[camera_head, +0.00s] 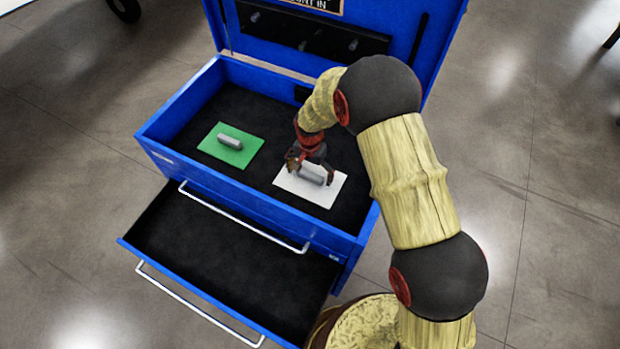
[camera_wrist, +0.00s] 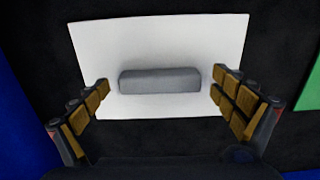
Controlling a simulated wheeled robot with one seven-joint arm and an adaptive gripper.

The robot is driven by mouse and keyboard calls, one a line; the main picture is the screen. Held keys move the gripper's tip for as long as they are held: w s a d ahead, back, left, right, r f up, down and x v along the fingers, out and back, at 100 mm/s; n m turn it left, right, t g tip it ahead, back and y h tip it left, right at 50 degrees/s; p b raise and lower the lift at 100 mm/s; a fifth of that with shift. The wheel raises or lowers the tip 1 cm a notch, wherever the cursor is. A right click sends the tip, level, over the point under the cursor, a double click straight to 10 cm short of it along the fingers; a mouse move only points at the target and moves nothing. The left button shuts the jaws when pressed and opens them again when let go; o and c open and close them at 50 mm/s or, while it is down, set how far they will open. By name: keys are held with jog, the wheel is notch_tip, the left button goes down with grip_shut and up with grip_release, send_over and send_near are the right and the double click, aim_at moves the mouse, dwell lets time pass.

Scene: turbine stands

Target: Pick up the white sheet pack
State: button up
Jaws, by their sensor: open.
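The white sheet pack (camera_head: 325,190) lies flat on the black floor of the blue chest's top compartment. A grey block-shaped handle (camera_head: 311,175) sits on its middle. My gripper (camera_head: 310,170) is just over the pack and covers part of it in the head view. In the wrist view, the white sheet pack (camera_wrist: 200,40) fills the upper middle, with its grey handle (camera_wrist: 160,79) between my two open fingers (camera_wrist: 160,92). One finger is on each side of the handle's ends, with a gap at both sides. I cannot tell whether the fingertips touch the sheet.
A green sheet pack (camera_head: 230,146) with a grey handle lies to the left in the same compartment. The blue chest (camera_head: 262,205) has its lid (camera_head: 395,45) raised behind, and an empty black drawer (camera_head: 225,255) pulled out in front. Blue walls border the compartment.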

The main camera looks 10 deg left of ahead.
jog(key=c, duration=0.4)
jog(key=c, duration=1.4)
